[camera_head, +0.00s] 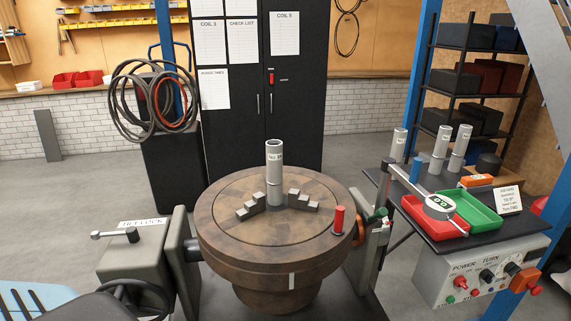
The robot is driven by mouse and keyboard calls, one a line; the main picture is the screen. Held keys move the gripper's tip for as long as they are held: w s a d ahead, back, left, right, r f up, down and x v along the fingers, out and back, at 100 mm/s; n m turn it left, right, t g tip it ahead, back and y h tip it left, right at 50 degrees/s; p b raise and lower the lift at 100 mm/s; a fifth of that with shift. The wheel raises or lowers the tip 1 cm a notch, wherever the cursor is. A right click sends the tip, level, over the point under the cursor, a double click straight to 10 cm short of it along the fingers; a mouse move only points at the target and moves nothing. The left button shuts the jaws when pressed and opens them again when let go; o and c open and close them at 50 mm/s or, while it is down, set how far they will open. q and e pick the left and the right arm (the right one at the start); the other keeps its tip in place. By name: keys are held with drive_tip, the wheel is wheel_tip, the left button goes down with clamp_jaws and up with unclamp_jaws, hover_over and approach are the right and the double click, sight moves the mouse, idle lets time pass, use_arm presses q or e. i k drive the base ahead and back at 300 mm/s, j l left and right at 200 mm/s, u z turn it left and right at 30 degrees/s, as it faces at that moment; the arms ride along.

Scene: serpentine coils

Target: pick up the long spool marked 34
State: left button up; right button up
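A tall grey spool (274,178) stands upright at the centre of the round brown turntable (225,228), between two grey stepped blocks. It has a pale label near its top, too small to read surely. Three more grey spools stand on the dark side table at the right: one at the left (398,146), one in the middle (440,150) and one at the right (460,148). They also carry small labels whose numbers I cannot make out, so I cannot tell which is marked 34. Neither of my grippers shows in this view.
A red cylinder (339,219) stands on the turntable's right rim. A tilt-lock box (135,256) is at the left.

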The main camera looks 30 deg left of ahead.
sight(274, 148)
drive_tip(key=u, duration=1.15)
